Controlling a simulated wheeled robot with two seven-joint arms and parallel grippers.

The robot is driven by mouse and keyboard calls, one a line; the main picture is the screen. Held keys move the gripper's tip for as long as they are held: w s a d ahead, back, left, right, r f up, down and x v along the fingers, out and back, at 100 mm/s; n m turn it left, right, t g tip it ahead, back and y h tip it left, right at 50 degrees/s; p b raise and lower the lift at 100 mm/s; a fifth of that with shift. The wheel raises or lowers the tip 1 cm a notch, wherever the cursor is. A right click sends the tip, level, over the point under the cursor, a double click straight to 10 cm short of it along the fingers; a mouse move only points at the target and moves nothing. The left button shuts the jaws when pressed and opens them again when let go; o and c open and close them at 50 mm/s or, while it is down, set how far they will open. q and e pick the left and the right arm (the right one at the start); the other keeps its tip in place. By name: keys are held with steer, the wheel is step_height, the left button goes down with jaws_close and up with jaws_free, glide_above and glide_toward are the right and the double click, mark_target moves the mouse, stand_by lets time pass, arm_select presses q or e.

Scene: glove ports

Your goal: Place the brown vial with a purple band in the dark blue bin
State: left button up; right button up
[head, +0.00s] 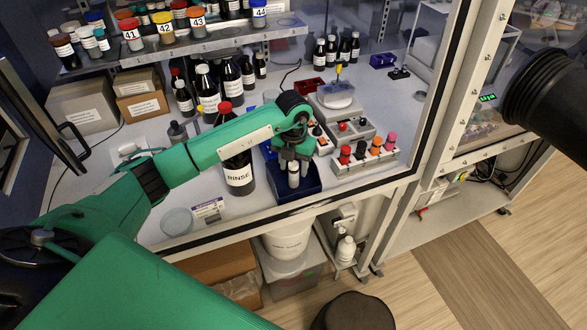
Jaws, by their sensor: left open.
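My left gripper (293,160) reaches in from the left and points down over the dark blue bin (312,190). Its jaws are open. A small pale-topped vial (293,178) stands roughly upright between or just below the fingers, inside the bin's outline. Its brown body and any purple band cannot be made out at this size, and the gripper hides part of it. I cannot tell whether it touches the fingers or rests on the bin floor. My right gripper is not in view.
A large brown RINSE bottle (239,172) stands just left of the bin. A rack with several coloured caps (366,160) stands to its right. Brown bottles (207,95) and a shelf (190,52) are behind my arm. The bench's front edge is close.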

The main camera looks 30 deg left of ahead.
arm_select(q)
step_height(320, 180, up, 9)
steer(key=b, duration=0.3)
steer(key=shift+r+b, duration=0.15)
steer(key=shift+b, duration=0.2)
steer(key=shift+r, duration=0.7)
